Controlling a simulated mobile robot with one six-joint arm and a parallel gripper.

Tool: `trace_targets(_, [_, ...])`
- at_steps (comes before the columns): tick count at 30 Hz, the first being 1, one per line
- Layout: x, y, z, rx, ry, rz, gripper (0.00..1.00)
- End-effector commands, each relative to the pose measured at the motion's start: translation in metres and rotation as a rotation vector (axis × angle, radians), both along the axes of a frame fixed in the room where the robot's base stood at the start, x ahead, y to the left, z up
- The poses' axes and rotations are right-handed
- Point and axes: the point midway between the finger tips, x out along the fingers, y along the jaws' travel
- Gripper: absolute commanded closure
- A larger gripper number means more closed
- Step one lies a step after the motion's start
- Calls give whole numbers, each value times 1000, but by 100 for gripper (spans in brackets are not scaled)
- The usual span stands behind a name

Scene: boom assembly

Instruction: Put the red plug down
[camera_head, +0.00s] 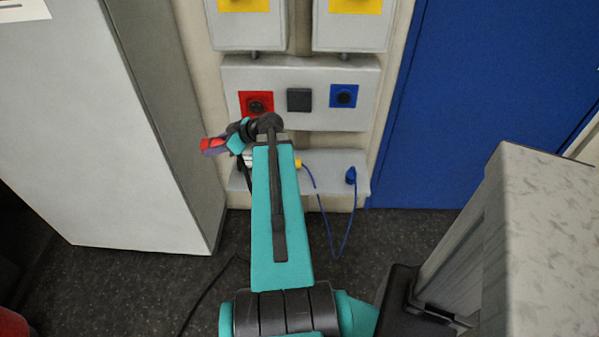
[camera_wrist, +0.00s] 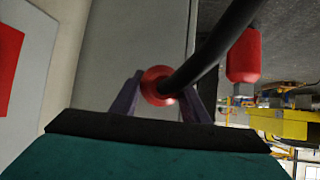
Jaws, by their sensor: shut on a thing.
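The red plug (camera_head: 214,143) is in my gripper, left of the forearm and in front of the wall in the head view. In the wrist view the plug's round red end (camera_wrist: 157,85) sits between the two dark fingers of my gripper (camera_wrist: 160,98), which is shut on it. A thick black cable (camera_wrist: 215,45) runs from the plug to the upper right. The plug is held in the air, apart from the wall panel. The shelf (camera_head: 327,186) is below the panel and partly hidden by my arm.
A grey panel (camera_head: 367,115) carries a red socket (camera_head: 257,105), a black square (camera_head: 299,99) and a blue socket (camera_head: 344,95). A blue plug (camera_head: 351,175) with a blue cable (camera_head: 340,255) is on the shelf's right. A grey cabinet (camera_head: 90,130) stands left.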

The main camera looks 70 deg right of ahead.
Motion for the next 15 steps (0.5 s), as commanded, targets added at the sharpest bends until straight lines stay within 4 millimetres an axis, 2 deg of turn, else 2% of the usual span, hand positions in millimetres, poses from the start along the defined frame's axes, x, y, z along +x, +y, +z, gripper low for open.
trace_targets(1, [-2,-2,-18,-5,40,24,92])
trace_targets(6, [-17,-2,-60,-40,203,113,92])
trace_targets(15, [-49,-8,-117,-128,492,243,92])
